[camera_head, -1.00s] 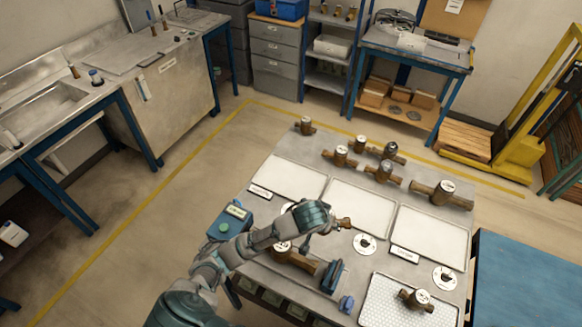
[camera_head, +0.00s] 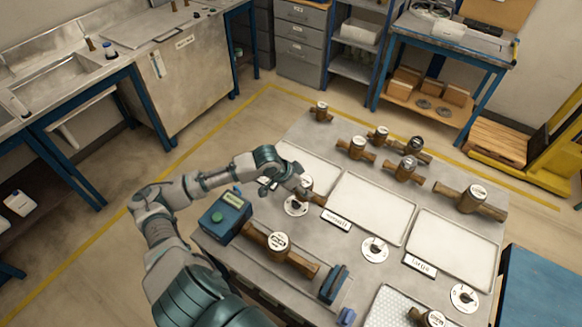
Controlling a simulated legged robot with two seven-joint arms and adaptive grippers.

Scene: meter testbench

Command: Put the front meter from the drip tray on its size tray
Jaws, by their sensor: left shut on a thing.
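My left gripper (camera_head: 296,182) is shut on a small brass meter (camera_head: 307,186). It holds the meter over the front edge of the left white size tray (camera_head: 322,172); the gripper hides part of the meter, and I cannot tell its height above the tray. The middle size tray (camera_head: 370,207) and right size tray (camera_head: 455,247) are empty. The perforated drip tray (camera_head: 388,302) is at the bottom right, partly cut off. Another brass meter (camera_head: 430,318) lies in it. My right gripper is not in view.
Several brass meters (camera_head: 405,168) stand along the bench's back. A long meter (camera_head: 278,244) lies at the front between a blue-green box (camera_head: 226,215) and a blue clamp (camera_head: 334,284). Round dials (camera_head: 374,249) and label plates (camera_head: 337,220) line the size trays' front.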

